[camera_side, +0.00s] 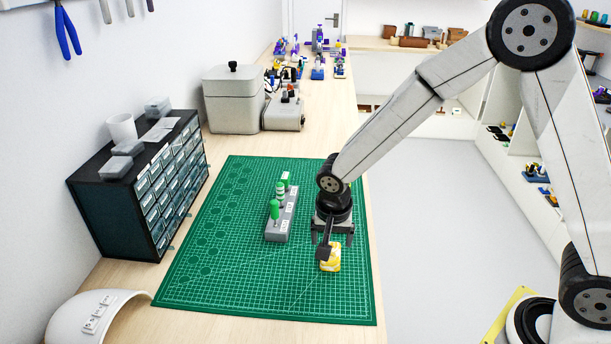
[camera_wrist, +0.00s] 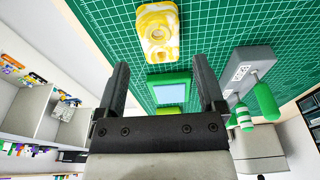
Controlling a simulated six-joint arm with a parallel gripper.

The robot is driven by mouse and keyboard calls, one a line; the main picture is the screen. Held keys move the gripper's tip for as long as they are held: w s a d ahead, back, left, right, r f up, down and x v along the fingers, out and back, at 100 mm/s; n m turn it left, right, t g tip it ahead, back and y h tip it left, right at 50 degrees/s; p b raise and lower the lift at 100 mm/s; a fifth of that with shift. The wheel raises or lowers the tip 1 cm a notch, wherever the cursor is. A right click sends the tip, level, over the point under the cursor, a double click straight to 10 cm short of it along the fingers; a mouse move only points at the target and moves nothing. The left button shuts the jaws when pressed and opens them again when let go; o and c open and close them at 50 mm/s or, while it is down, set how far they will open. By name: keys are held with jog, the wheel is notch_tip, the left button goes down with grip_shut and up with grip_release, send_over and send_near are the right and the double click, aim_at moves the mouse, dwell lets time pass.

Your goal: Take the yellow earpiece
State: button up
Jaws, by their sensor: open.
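The yellow earpiece (camera_side: 330,262), a yellow and white marbled piece, lies on the green mat (camera_side: 215,300). In the wrist view the yellow earpiece (camera_wrist: 150,42) shows a round ring at one end and lies beyond my fingertips, apart from them. My gripper (camera_side: 325,243) points down over the mat, just behind the piece in the side view and partly overlapping it. In the wrist view my gripper (camera_wrist: 160,62) has its two fingers wide apart with nothing held. Between them, farther off, is a green square piece with a pale blue face (camera_wrist: 169,92); I cannot make it out in the side view.
A grey block (camera_side: 278,228) with several green-handled upright items stands left of my gripper. A dark drawer cabinet (camera_side: 145,185) and grey boxes (camera_side: 233,100) stand farther left and back. A white curved shell (camera_side: 85,318) is at the front left. The mat's front is clear.

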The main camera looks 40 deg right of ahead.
jog(key=shift+w+d+f, duration=0.15)
jog(key=shift+f, duration=0.95)
jog(key=shift+w+d+f, duration=0.1)
jog(key=shift+f, duration=0.95)
jog(key=shift+c, duration=0.2)
grip_shut()
jog(key=shift+r, duration=1.65)
jog(key=shift+r, duration=2.35)
